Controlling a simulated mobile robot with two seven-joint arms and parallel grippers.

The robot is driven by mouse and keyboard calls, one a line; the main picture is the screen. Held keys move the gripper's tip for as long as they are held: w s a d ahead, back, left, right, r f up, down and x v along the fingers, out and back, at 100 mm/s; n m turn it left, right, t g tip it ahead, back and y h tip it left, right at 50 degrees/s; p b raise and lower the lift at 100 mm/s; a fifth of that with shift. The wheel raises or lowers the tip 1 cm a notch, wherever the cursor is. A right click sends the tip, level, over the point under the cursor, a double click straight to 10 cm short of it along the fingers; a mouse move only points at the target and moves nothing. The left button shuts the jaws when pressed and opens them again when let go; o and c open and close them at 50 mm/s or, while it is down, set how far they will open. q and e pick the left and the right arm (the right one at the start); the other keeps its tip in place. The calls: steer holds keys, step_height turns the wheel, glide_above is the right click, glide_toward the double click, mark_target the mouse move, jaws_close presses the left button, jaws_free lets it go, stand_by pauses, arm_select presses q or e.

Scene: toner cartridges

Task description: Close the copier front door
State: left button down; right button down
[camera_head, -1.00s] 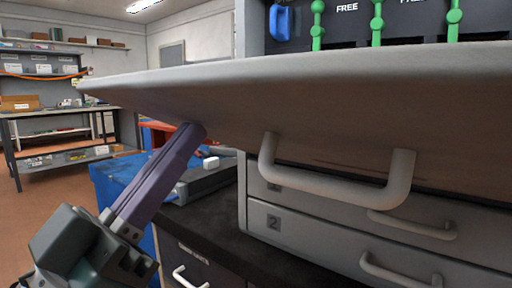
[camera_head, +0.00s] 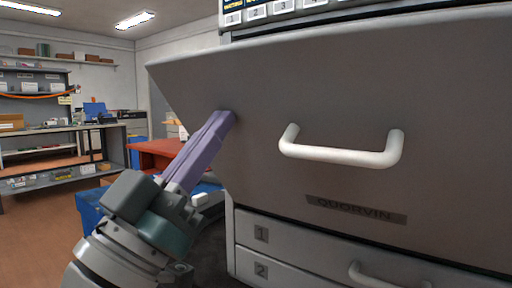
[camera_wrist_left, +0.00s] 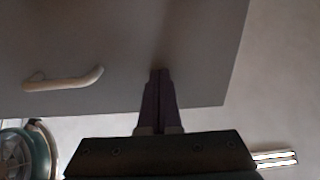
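The copier front door (camera_head: 340,95) is a large grey panel hinged low, tilted outward at the top and partly closed. It has a pale bar handle (camera_head: 340,155) and a dark "QUORVIN" label. My left gripper (camera_head: 228,117) has its purple fingers together, with their tips against the door's outer face, left of the handle. In the left wrist view the shut fingers (camera_wrist_left: 158,75) meet the door (camera_wrist_left: 110,40) near its edge, and the handle (camera_wrist_left: 64,80) shows at left. Nothing is held. My right gripper is not in view.
Drawers (camera_head: 290,262) with handles lie under the door. A control panel (camera_head: 275,10) shows above it. A blue bin (camera_head: 92,208) and red table (camera_head: 160,152) stand behind my left arm. Shelves (camera_head: 60,150) line the far left.

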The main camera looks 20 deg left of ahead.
arm_select(q)
steer(key=shift+w+d+r, duration=0.15)
steer(key=shift+w+r, duration=0.2)
steer(key=shift+r, duration=0.1)
steer(key=x, duration=0.4)
steer(key=f+x, duration=0.1)
steer(key=x, duration=0.1)
steer(key=shift+w+d+r, duration=0.15)
steer(key=shift+w, duration=0.35)
steer(key=shift+b, duration=0.3)
